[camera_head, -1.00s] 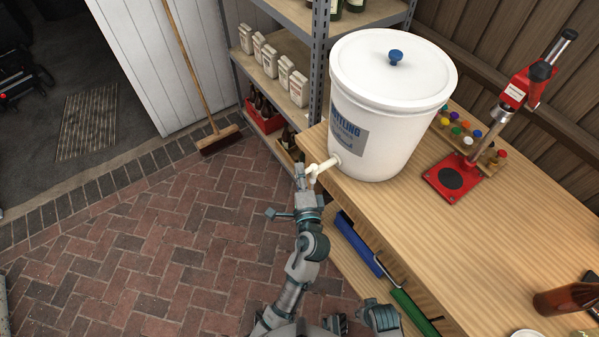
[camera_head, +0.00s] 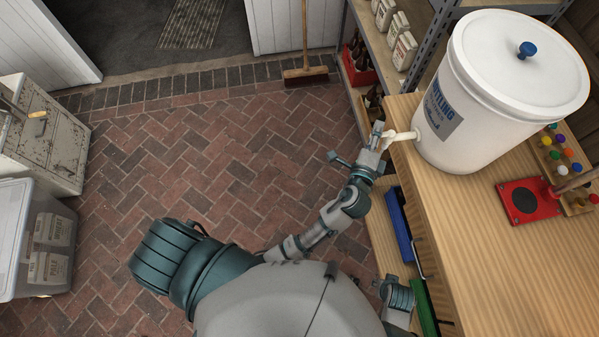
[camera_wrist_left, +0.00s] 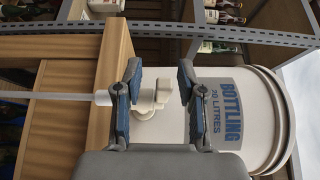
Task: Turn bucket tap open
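The white bottling bucket (camera_head: 480,105) with a blue-knobbed lid stands on the wooden bench (camera_head: 480,250) at the right of the head view. Its white tap (camera_head: 402,136) sticks out to the left past the bench edge. My left gripper (camera_head: 376,140) is at the tap's outer end. In the left wrist view, the two blue-padded fingers of the left gripper (camera_wrist_left: 160,90) are apart, with the white tap (camera_wrist_left: 148,103) seen between them. No right gripper can be made out for certain.
The metal shelf (camera_head: 432,45) stands behind the bench. A red capper base (camera_head: 528,200) and coloured caps (camera_head: 560,155) lie right of the bucket. A broom (camera_head: 306,76), a metal cabinet (camera_head: 45,140) and a plastic bin (camera_head: 38,240) surround the open brick floor.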

